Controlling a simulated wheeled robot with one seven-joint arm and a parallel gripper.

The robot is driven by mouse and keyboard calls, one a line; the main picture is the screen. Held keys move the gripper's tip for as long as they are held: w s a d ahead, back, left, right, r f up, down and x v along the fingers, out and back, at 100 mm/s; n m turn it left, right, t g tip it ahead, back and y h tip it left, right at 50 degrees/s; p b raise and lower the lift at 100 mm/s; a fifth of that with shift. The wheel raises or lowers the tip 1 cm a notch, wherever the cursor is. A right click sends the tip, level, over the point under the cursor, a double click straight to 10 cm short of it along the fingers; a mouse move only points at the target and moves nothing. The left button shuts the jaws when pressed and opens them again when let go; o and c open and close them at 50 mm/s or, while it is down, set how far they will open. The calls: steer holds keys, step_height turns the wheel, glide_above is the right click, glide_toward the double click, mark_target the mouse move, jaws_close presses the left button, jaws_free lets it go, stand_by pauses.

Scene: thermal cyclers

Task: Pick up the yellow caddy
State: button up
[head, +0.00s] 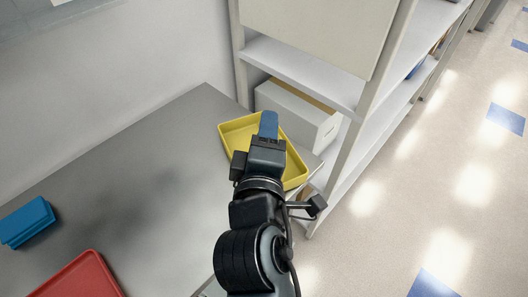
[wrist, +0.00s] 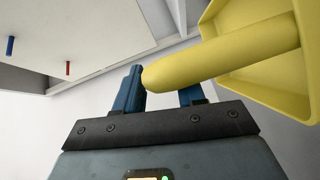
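The yellow caddy (head: 238,133) looks like a shallow tray and lies at the right end of the grey table, partly hidden under my arm. In the wrist view the caddy (wrist: 285,95) fills the upper right, with a thick rounded yellow bar (wrist: 230,55) reaching across toward my fingers. My gripper (head: 268,126) is over the caddy, and its blue fingers stand apart. The bar's rounded end is close to the left finger and covers the upper part of the right finger. I cannot tell whether either finger touches it.
The grey table (head: 150,170) has clear room in its middle. A blue caddy (head: 27,221) and a red tray (head: 82,278) lie at the left and front. A white shelf unit (head: 345,165) holding a box (head: 290,112) stands close behind and right of the yellow caddy.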

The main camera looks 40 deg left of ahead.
jaws_close()
stand_by(0.6)
